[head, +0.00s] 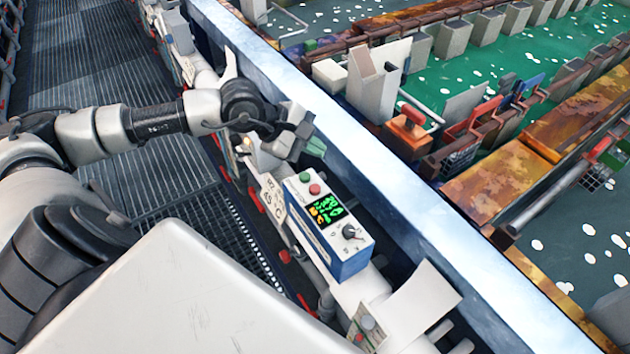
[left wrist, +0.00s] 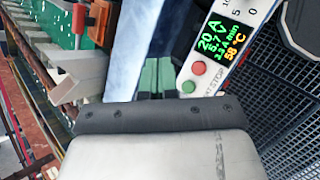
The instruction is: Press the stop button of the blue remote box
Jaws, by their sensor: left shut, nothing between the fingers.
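The blue remote box (head: 328,225) has a white top panel with a lit display (head: 327,210), a dark knob (head: 349,231), a red button (head: 314,189) and a green button (head: 304,177). The left wrist view shows the red button (left wrist: 198,68), the green button (left wrist: 188,86) and "STOP" lettering beside them. My left gripper (head: 315,148) is shut and empty, with green fingertips, just beyond the box's button end. In the left wrist view its fingertips (left wrist: 158,76) appear just left of the buttons, apart from them. My right gripper is not in view.
A pale metal rail (head: 395,195) runs alongside the box, with tanks and racks beyond it. A white curved sheet (head: 425,300) stands near the box's near end. A grated walkway (head: 190,220) lies to the left.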

